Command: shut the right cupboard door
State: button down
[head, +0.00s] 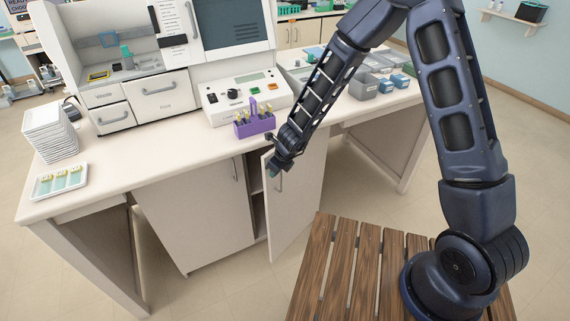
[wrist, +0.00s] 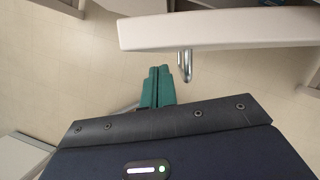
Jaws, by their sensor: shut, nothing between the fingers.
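The right cupboard door (head: 300,200) stands partly open under the counter, with a dark gap (head: 257,205) along its left side. Its upright metal handle (head: 279,181) is near its free left edge. In the wrist view the door (wrist: 225,28) shows as a pale slab seen from above, with the handle (wrist: 185,66) sticking out from its face. My gripper (head: 273,168) is at the door's upper free edge. Its teal fingers (wrist: 158,72) are shut and empty, on the handle side of the door, just left of the handle. I see no clear contact.
The left cupboard door (head: 195,215) is shut. The counter (head: 150,170) overhangs the cupboard and carries a purple rack (head: 254,124), a control box (head: 240,95) and a slide tray (head: 60,181). My slatted wooden base deck (head: 340,260) is close in front of the door.

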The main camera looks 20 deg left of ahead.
jog(key=d, duration=0.1)
jog(key=s+d+r, duration=0.2)
jog(key=d, duration=0.1)
jog(key=shift+r, duration=0.25)
dwell(0.6)
jog(key=shift+d+r, duration=0.15)
jog(key=shift+r, duration=0.15)
jog(key=shift+r, duration=0.1)
